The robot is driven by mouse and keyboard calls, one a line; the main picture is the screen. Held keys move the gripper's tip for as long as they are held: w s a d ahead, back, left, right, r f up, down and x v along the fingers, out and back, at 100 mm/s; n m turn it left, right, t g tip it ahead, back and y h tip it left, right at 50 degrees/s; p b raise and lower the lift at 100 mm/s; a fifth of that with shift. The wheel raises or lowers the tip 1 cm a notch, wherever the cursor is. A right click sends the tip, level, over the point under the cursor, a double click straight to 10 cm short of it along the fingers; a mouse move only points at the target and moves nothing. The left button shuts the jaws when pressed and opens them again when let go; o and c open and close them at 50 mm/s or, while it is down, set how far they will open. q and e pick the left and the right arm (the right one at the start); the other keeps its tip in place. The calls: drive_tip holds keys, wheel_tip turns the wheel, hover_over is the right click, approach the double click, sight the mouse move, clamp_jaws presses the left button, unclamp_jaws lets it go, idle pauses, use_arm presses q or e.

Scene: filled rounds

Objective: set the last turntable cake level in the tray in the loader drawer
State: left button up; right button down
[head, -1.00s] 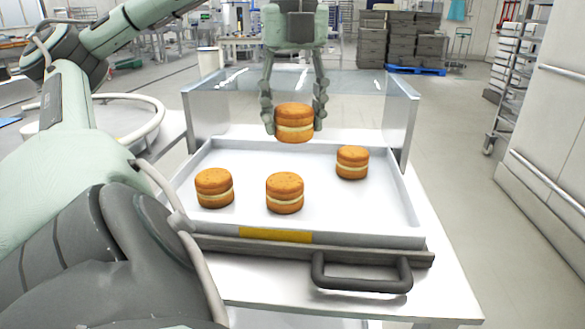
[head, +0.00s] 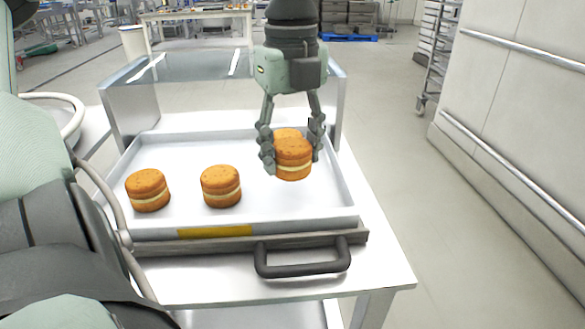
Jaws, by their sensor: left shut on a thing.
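My left gripper (head: 292,160) is shut on a round orange-brown cake (head: 293,172) with a pale cream band. The held cake looks roughly level, over the right part of the white tray (head: 180,152) in the loader drawer (head: 160,246). I cannot tell whether its underside touches the tray. Another cake (head: 287,132) stands just behind it and is mostly hidden by it. I cannot tell whether the two touch. Two more cakes stand upright in the tray, one at the left (head: 148,192) and one in the middle (head: 221,188). My right gripper is not in view.
The drawer front has a yellow label (head: 215,231) and a dark handle (head: 302,270) over the white table (head: 385,275). A metal-sided housing with a clear top (head: 195,66) stands behind the tray. Open floor lies to the right, before a pale wall.

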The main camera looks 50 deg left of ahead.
sight(293, 174)
use_arm(q)
drive_tip(key=shift+d+f, duration=0.15)
drive_tip(key=shift+f, duration=1.95)
drive_tip(key=shift+f, duration=0.1)
drive_tip(key=o, duration=0.8)
wheel_tip(293, 174, up, 12)
drive_tip(key=shift+r, duration=0.1)
